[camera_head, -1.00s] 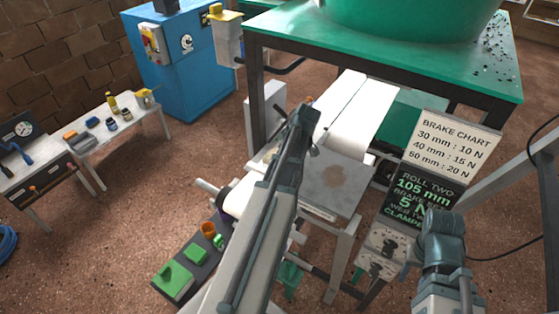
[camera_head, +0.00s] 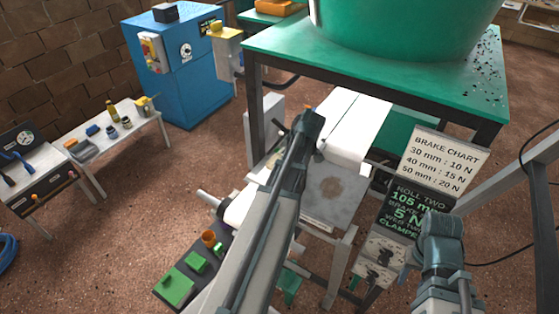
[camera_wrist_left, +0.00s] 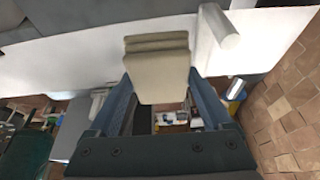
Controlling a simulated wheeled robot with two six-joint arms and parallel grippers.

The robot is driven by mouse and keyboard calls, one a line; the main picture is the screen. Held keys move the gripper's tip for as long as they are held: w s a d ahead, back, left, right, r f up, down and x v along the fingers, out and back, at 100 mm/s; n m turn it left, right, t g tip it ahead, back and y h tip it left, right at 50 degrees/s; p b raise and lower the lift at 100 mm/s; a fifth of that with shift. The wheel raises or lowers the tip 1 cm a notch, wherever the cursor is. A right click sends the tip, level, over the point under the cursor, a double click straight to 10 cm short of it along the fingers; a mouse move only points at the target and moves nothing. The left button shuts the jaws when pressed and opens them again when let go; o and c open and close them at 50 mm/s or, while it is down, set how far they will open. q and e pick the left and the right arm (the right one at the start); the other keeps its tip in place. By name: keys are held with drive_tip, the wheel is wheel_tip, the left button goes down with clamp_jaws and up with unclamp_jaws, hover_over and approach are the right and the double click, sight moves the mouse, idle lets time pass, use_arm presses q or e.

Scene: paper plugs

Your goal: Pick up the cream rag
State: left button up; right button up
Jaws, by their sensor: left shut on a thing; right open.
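In the left wrist view, the cream rag (camera_wrist_left: 157,65) is a folded, layered pad between the two fingers of my left gripper (camera_wrist_left: 160,84). The gripper is shut on it. A white web or sheet lies behind the rag; I cannot tell whether they touch. In the head view my left arm reaches up over the machine at the centre, and its gripper and the rag are hidden or not clear there. My right gripper (camera_head: 441,226) is at the lower right, in front of the dark sign, away from the rag; it is open, though its fingers are hard to make out.
A white paper web (camera_head: 355,125) runs over the machine beside a grey plate (camera_head: 333,188). A brake chart (camera_head: 449,158) stands at right. A green table (camera_head: 280,52) is behind. A dark tray (camera_head: 216,248) with green blocks is at lower left.

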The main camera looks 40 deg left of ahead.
use_arm(q)
drive_tip(key=d, duration=0.5)
drive_tip(key=w+d, duration=0.1)
drive_tip(key=d, duration=1)
drive_tip(key=shift+w+f, duration=0.1)
drive_tip(key=shift+w, duration=0.05)
